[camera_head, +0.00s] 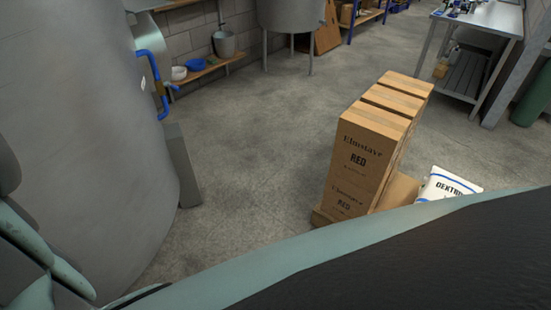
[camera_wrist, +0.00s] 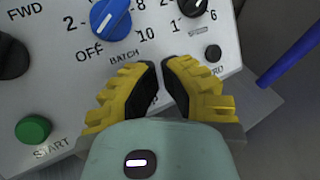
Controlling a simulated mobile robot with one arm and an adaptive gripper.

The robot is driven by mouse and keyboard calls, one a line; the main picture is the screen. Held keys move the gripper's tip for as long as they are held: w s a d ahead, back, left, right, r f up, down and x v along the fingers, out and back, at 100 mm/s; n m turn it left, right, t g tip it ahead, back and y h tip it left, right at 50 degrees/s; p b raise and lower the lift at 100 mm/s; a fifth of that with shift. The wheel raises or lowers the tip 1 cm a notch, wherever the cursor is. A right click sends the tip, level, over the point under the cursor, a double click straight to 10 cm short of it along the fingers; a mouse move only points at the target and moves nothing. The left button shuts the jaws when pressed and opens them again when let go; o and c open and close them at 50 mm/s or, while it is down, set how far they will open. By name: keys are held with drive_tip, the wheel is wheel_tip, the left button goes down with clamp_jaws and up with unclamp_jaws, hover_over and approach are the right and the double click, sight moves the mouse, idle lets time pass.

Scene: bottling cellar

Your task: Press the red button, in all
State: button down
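I see no red button in either view. A light grey control panel (camera_wrist: 68,72) fills much of the wrist view. It carries a green START button (camera_wrist: 33,129), a blue knob (camera_wrist: 112,18) marked OFF, 2, 8 and 10, with BATCH under it, and dark knobs at the top right (camera_wrist: 192,6) and left edge (camera_wrist: 10,55). A small dark round part (camera_wrist: 212,53) sits at right. My gripper (camera_wrist: 159,63) has yellow fingers with black pads in front of the panel, with a narrow gap between them and nothing held. Its fingers and body hide part of the panel. Contact cannot be judged.
A blue pipe (camera_wrist: 292,52) runs beside the panel at right. In the head view, a large grey tank (camera_head: 85,130) stands at left. Stacked cartons (camera_head: 365,150) and a white sack (camera_head: 447,186) stand at right, with a metal table (camera_head: 490,18) behind. The middle floor is clear.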

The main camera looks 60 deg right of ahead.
drive_tip(key=shift+w+a+f+b, duration=0.1)
drive_tip(key=shift+a+f+b, duration=0.15)
drive_tip(key=shift+f+b, duration=0.1)
idle(0.7)
drive_tip(key=shift+r, duration=0.1)
drive_tip(key=shift+d+r+p, duration=0.55)
drive_tip(key=shift+d+p, duration=0.1)
drive_tip(key=shift+p, duration=0.1)
drive_tip(key=d+r+p, duration=0.3)
drive_tip(key=shift+s+d+r+p, duration=0.15)
drive_tip(key=shift+s+d+p, duration=0.1)
drive_tip(key=shift+d+p, duration=0.1)
idle(0.8)
